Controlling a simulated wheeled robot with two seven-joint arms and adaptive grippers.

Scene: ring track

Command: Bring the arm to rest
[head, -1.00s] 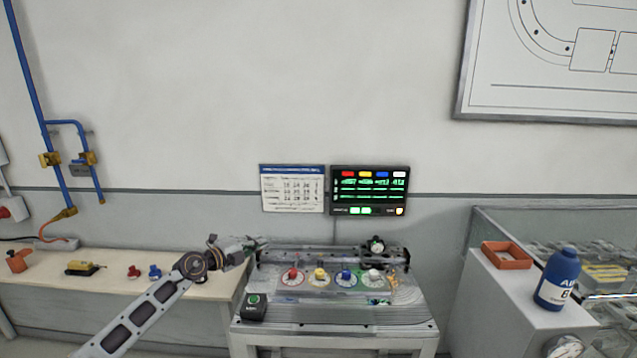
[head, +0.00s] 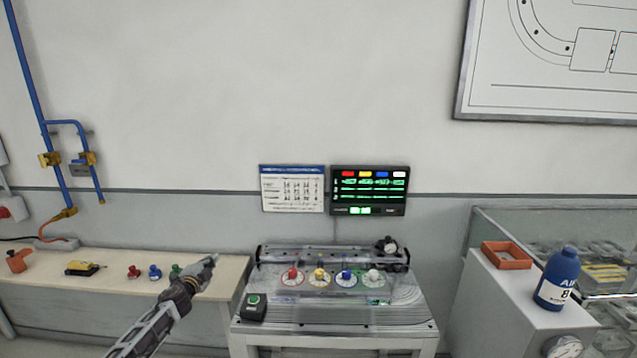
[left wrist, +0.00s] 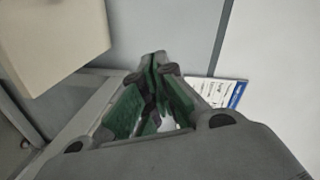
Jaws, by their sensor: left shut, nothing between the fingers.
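My left gripper (head: 211,262) is shut and empty at the end of my left arm, in front of the right end of the wooden bench in the head view. In the left wrist view its green-lined fingers (left wrist: 158,62) meet at the tips with nothing between them. It is apart from the machine (head: 330,305), which stands to its right with red, yellow, blue and white knobs in a row under a clear cover. My right gripper is not in any view.
The wooden bench (head: 60,282) holds small red, blue and green pieces and a yellow tool (head: 84,268). A blue bottle (head: 559,279) and an orange tray (head: 507,256) stand on a white cabinet at right.

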